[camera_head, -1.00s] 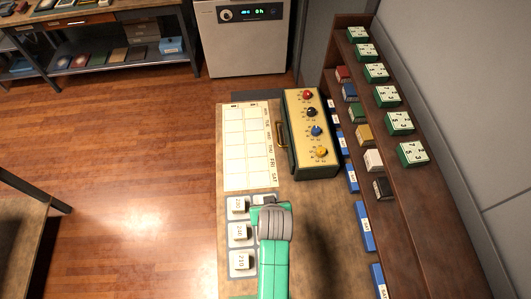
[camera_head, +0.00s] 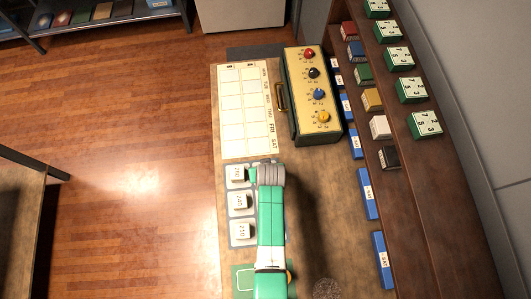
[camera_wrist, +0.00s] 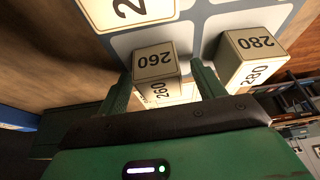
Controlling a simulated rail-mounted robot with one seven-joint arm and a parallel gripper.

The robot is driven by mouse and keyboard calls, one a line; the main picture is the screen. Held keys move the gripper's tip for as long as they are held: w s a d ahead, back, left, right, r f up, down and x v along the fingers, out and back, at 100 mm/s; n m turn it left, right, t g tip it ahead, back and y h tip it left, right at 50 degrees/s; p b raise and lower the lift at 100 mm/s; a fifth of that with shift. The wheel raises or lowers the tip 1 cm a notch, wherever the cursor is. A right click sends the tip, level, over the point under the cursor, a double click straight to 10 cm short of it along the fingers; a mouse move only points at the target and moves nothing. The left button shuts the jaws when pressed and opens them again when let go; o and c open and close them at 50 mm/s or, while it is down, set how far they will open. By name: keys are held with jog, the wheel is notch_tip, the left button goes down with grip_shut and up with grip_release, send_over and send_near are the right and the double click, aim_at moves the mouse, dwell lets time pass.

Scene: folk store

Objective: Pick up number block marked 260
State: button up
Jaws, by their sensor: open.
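The number block marked 260 (camera_wrist: 154,60) is a cream block in the wrist view, on a pale grey square of a tray or board (camera_wrist: 207,22). My gripper (camera_wrist: 160,74) is open, with its green fingers on either side of the near part of this block; I cannot tell whether they touch it. A block marked 280 (camera_wrist: 248,58) stands just right of the right finger. In the head view my gripper (camera_head: 262,174) is over the block area, and my arm hides the 260 block.
In the head view several cream blocks (camera_head: 240,201) line the left side of my arm. A calendar sheet (camera_head: 245,110) and a box with coloured knobs (camera_head: 313,95) lie beyond. A wooden shelf (camera_head: 440,200) with coloured blocks stands right. The floor at left is clear.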

jog(key=shift+w+f, duration=0.1)
jog(key=shift+f, duration=0.15)
jog(key=c, duration=1.1)
jog(key=shift+o, duration=0.2)
jog(key=shift+r, duration=0.1)
notch_tip(320, 180, up, 10)
jog(key=shift+f+p, duration=0.1)
jog(key=shift+p, duration=0.5)
